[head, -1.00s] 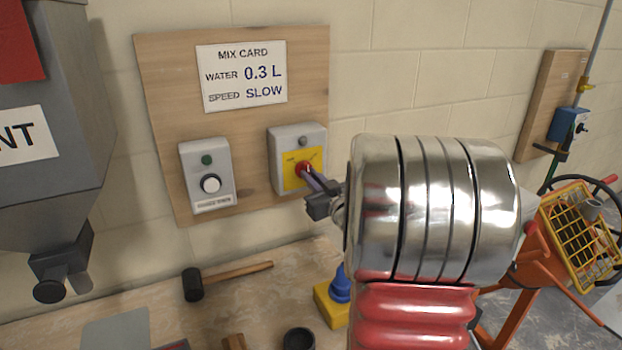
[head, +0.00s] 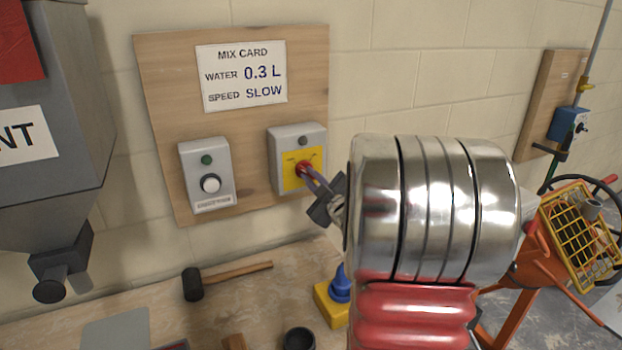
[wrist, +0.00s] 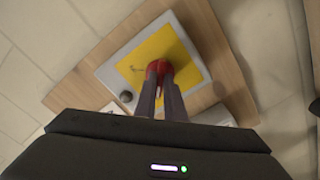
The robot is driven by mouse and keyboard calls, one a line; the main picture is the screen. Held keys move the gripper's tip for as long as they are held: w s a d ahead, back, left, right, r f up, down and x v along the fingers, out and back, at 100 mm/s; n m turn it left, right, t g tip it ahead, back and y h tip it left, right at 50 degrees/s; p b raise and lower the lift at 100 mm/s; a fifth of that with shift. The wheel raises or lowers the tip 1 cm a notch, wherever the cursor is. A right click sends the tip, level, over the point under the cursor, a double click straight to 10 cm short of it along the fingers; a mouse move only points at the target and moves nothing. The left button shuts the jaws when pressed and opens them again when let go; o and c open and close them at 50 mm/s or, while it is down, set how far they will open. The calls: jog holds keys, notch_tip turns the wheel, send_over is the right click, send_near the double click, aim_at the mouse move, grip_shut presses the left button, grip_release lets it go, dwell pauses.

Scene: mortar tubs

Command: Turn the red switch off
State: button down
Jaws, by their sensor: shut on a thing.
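The red switch (head: 302,167) is a rotary knob on a yellow plate (head: 290,182) on a grey box (head: 284,139), fixed to the wooden wall board. My gripper (head: 310,172) reaches it from the right, and its fingers are shut on the red knob. In the wrist view the red knob (wrist: 159,67) shows between the tips of my gripper (wrist: 160,80), in front of the yellow plate (wrist: 150,50). The fingers hide part of the knob, and the plate's small lettering cannot be read.
A second grey box with a white button (head: 210,184) is left of the switch box. A mix card (head: 242,77) hangs above. A mallet (head: 220,280), a blue and yellow object (head: 338,290) and a dark cup (head: 299,340) are on the bench below. An orange mixer (head: 535,265) stands at right.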

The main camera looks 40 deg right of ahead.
jog(key=shift+f, duration=0.15)
jog(key=c, duration=1.8)
grip_release()
jog(key=shift+c, duration=0.2)
jog(key=v, duration=1.4)
jog(key=shift+w, duration=0.15)
